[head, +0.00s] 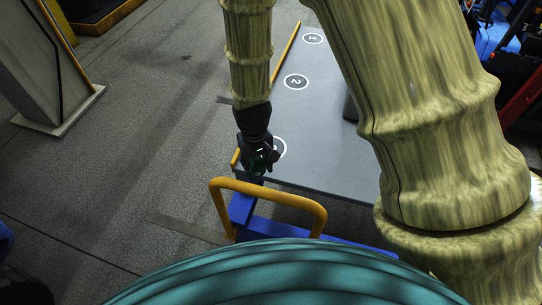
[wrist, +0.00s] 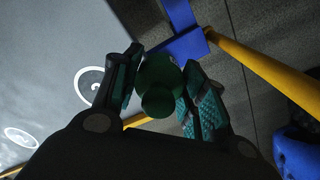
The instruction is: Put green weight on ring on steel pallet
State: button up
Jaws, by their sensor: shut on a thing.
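The green weight (wrist: 160,78) is a dark green knobbed piece between my fingers in the wrist view. My gripper (head: 260,161) is shut on it, and only a small green patch shows in the head view. The grey steel pallet (head: 320,130) lies below and to the right. It has white numbered rings: a far one (head: 312,38), a middle one (head: 296,82) and a near one (head: 281,148), partly covered by my gripper. In the wrist view a ring (wrist: 91,86) lies left of the weight. The weight appears over the pallet's yellow-edged side; its height is unclear.
A blue frame (head: 242,208) with a yellow handle (head: 268,185) stands at the pallet's near corner, close to my gripper. A dark object (head: 350,107) on the pallet is mostly hidden behind my arm. The floor at left is open up to a grey panel (head: 45,70).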

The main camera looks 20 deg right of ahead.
jog(key=shift+s+d+f+b, duration=0.2)
jog(key=shift+s+f+b, duration=0.2)
jog(key=shift+f+b, duration=0.2)
jog(key=shift+s+d+f+b, duration=0.2)
jog(key=shift+s+f+b, duration=0.15)
jog(key=shift+f+b, duration=0.15)
jog(key=w+d, duration=0.2)
jog(key=w, duration=0.2)
jog(key=w+d+f, duration=0.1)
jog(key=w+d, duration=0.1)
jog(key=w, duration=0.3)
jog(key=w+d, duration=0.3)
jog(key=w, duration=0.2)
jog(key=shift+f, duration=0.3)
jog(key=shift+w+d+f, duration=0.1)
jog(key=shift+f, duration=1.6)
jog(key=shift+f, duration=0.15)
jog(key=o, duration=1.4)
notch_tip(320, 180, up, 12)
jog(key=shift+p, duration=0.3)
